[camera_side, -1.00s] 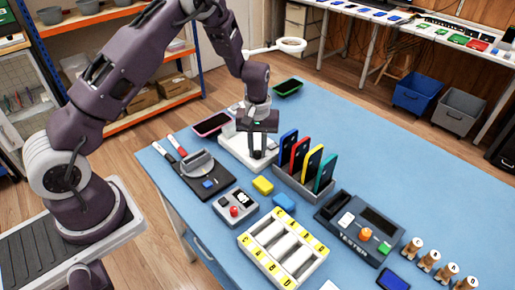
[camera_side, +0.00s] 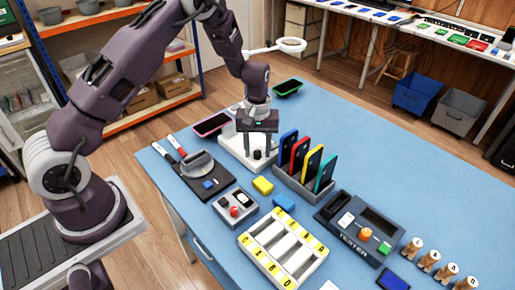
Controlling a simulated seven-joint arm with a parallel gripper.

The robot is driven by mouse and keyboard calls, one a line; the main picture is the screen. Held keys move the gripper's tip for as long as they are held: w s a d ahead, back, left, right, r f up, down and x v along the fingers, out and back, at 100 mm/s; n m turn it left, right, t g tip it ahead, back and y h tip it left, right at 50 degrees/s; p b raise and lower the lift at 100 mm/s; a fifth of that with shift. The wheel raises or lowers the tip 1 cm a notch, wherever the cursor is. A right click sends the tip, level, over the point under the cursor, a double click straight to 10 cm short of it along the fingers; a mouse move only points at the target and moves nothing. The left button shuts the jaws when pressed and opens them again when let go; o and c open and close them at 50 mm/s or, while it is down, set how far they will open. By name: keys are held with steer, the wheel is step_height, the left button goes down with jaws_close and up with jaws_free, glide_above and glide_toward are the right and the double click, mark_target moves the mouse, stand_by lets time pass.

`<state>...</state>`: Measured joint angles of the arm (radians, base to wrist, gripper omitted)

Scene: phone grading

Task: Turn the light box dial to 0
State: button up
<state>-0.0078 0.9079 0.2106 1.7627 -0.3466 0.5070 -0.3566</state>
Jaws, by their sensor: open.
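The light box (camera_side: 232,148) is a white flat box at the back left of the blue table. Its dial (camera_side: 257,155) is a small dark knob on the box's front right part. My gripper (camera_side: 259,152) is over the box, pointing down, with its two fingers apart on either side of the dial. I cannot tell whether the fingers touch the dial. The dial's markings are too small to read.
A rack (camera_side: 302,185) with several coloured phones stands close to the right of my gripper. A pink-edged tray (camera_side: 212,124) lies to the left. A yellow block (camera_side: 263,186), a control box with a red button (camera_side: 235,206) and a tester (camera_side: 362,227) are nearer the front.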

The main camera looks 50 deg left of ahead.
mark_target(257, 152)
step_height(257, 152, up, 7)
steer(key=shift+r, duration=0.1)
stand_by(0.3)
steer(key=s+d+r+m+t, duration=0.1)
steer(key=s+d+r+m, duration=0.1)
steer(key=s+r, duration=0.5)
steer(key=s+d+r+m+t, duration=0.1)
steer(key=s+d+r+m, duration=0.15)
steer(key=r, duration=0.75)
steer(key=s+d+r+m+t, duration=0.1)
steer(key=s+r+m, duration=0.1)
steer(key=s, duration=0.7)
steer(key=s+d+r+m+t, duration=0.1)
steer(key=s+r+m+t, duration=0.1)
steer(key=s, duration=0.8)
steer(key=shift+r+m+t, duration=0.3)
steer(key=shift+r+m, duration=0.05)
